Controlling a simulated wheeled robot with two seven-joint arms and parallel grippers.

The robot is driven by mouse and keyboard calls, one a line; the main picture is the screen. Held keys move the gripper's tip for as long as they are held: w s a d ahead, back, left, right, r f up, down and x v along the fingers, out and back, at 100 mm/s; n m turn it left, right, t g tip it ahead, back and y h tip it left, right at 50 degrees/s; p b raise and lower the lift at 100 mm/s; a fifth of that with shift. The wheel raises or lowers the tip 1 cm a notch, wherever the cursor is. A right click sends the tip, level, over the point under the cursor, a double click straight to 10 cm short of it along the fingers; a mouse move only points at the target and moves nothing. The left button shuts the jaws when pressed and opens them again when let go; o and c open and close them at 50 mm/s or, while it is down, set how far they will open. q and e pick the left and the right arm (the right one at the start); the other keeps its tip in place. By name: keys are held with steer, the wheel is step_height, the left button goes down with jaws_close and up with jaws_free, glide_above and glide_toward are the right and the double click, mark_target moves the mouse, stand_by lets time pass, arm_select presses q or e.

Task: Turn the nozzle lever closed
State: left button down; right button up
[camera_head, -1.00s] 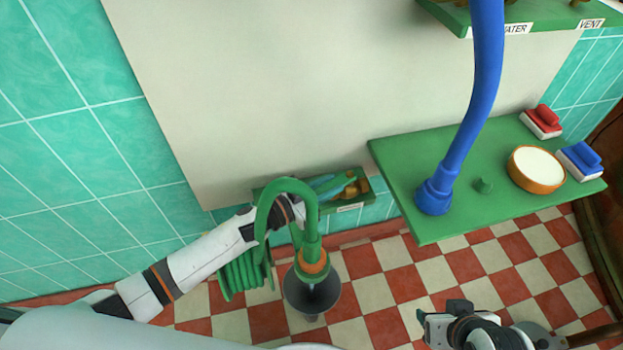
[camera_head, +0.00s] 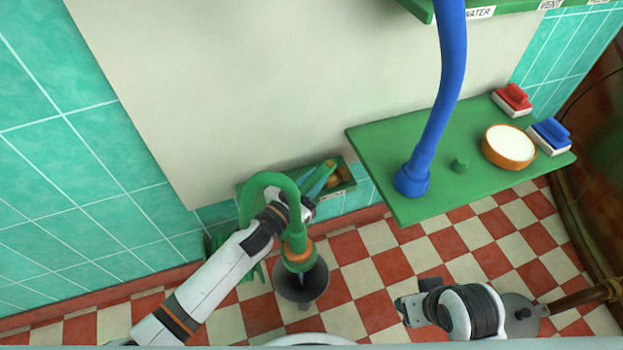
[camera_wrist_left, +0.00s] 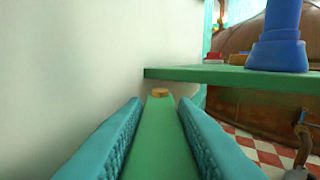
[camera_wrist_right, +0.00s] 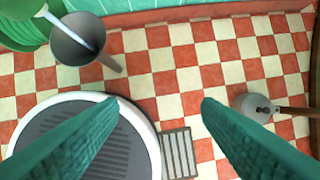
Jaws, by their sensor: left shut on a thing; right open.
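The green hose (camera_head: 270,180) arches over and ends in a nozzle with an orange collar (camera_head: 297,247), above a grey funnel (camera_head: 301,284). My left gripper (camera_head: 319,178) is just right of the hose arch, partly behind it. My right gripper (camera_head: 414,302) is open and empty above the floor. In its wrist view, the fingers (camera_wrist_right: 162,102) are apart and the funnel (camera_wrist_right: 78,40) shows upper left.
A small green tray (camera_head: 347,187) hangs behind my left gripper. The checked floor (camera_head: 375,265) has free room.

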mark_target(313, 181)
arm_select(q)
steer(key=c, duration=1.2)
jaws_free()
steer(key=shift+o, duration=0.2)
steer(key=shift+r, duration=0.1)
steer(key=shift+r, duration=0.35)
step_height(313, 181, up, 3)
steer(key=shift+r+p, duration=0.1)
steer(key=shift+p, duration=0.9)
step_height(313, 181, up, 5)
steer(key=shift+r+p, duration=0.1)
steer(key=shift+p, duration=0.85)
steer(key=shift+r, duration=0.35)
arm_select(e)
steer(key=x, duration=0.7)
steer(key=shift+s+f+g, duration=0.2)
steer(key=shift+f+g, duration=0.05)
steer(key=shift+g, duration=0.05)
steer(key=shift+a, duration=0.15)
